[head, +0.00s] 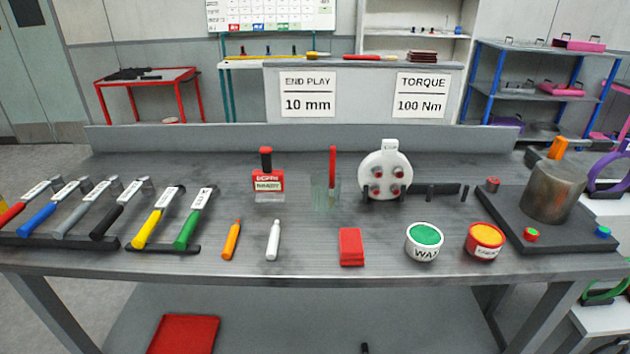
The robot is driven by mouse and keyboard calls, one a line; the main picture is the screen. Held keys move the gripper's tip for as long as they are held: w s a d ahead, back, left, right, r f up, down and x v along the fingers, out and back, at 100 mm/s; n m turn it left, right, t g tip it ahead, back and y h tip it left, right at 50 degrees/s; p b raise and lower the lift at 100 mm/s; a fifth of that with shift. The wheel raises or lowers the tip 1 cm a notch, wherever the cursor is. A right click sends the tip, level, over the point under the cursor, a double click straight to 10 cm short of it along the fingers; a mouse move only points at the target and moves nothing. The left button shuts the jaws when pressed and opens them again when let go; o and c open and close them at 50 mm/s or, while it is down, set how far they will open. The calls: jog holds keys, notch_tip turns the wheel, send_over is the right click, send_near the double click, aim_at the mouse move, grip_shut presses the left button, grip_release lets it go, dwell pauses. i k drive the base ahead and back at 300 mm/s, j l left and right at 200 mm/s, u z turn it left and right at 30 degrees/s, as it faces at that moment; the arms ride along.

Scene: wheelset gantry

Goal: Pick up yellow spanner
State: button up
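The yellow spanner (158,217) lies on the left half of the grey workbench, its yellow handle toward the front edge and its dark head toward the back. A white label is on its shaft. It rests on a dark rack (163,249) beside the green spanner (193,219), which is just to its right. The black spanner (119,210) is just to its left, on a separate dark rack. My gripper is not in view.
Grey, blue and red spanners lie further left. An orange marker (231,240) and a white marker (273,240) lie right of the green spanner. A red block (351,246), a green-topped tub (424,241) and a yellow-and-red tub (485,241) stand along the front. The bench behind the spanners is clear.

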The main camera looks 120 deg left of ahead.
aim_at(146, 231)
jog(key=u, duration=4.65)
jog(key=i+j, duration=0.1)
jog(key=i, duration=0.4)
jog(key=i+j+z, duration=0.1)
jog(key=i, duration=0.35)
jog(key=i+j, duration=0.2)
jog(key=i, duration=0.3)
